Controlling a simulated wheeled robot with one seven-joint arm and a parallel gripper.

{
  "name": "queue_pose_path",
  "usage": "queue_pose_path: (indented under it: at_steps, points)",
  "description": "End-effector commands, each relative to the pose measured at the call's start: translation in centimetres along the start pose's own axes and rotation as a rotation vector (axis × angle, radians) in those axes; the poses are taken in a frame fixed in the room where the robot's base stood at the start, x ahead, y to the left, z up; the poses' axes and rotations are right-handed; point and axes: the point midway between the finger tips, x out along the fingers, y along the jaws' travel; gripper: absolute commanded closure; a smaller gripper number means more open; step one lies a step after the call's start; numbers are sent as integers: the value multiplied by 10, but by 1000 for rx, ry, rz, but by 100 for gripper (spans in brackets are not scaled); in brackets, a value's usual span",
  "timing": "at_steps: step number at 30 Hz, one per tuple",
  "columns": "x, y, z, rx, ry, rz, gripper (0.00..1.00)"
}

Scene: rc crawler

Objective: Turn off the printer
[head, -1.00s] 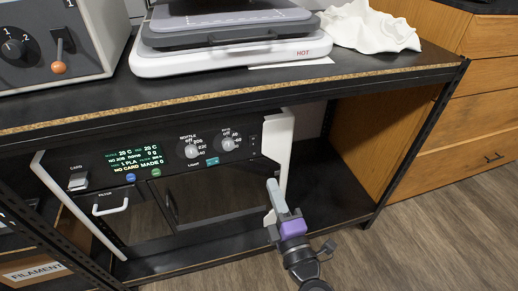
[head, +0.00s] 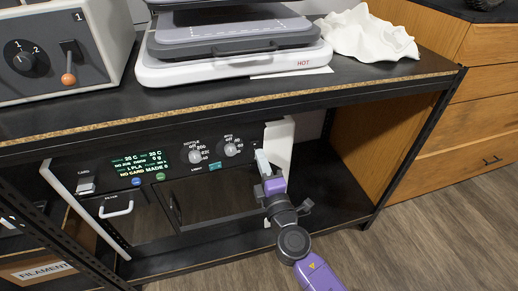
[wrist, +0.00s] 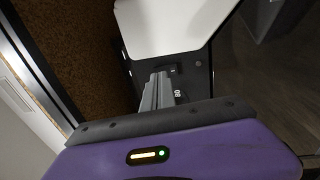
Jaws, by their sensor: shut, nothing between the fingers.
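The printer (head: 185,205) stands on the lower shelf, a dark unit with white side edges. Its front panel has a lit green display (head: 141,164), two knobs and a few small buttons. My gripper (head: 261,157) is shut and empty, with its fingertips at the right end of the panel. In the wrist view my gripper's fingers (wrist: 158,79) point at the panel, and a small dark switch (wrist: 174,70) lies just beyond and right of their tips. I cannot tell whether they touch it. In the head view the fingers largely cover that spot.
The shelf top (head: 200,112) overhangs the printer. On it stand a heat press (head: 235,65), a grey control box (head: 58,58) and a white cloth (head: 368,38). Wooden drawers (head: 470,110) stand at the right. The lower shelf right of the printer is clear.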

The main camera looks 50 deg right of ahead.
Motion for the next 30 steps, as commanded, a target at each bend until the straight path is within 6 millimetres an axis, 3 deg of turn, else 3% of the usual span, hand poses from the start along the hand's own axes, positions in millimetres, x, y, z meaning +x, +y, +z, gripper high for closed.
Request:
queue_pose_path:
  at_steps: [7,30]
  points:
    - [22,0,0,0,-1,0,100]
    - [33,10,0,0,-1,-69,100]
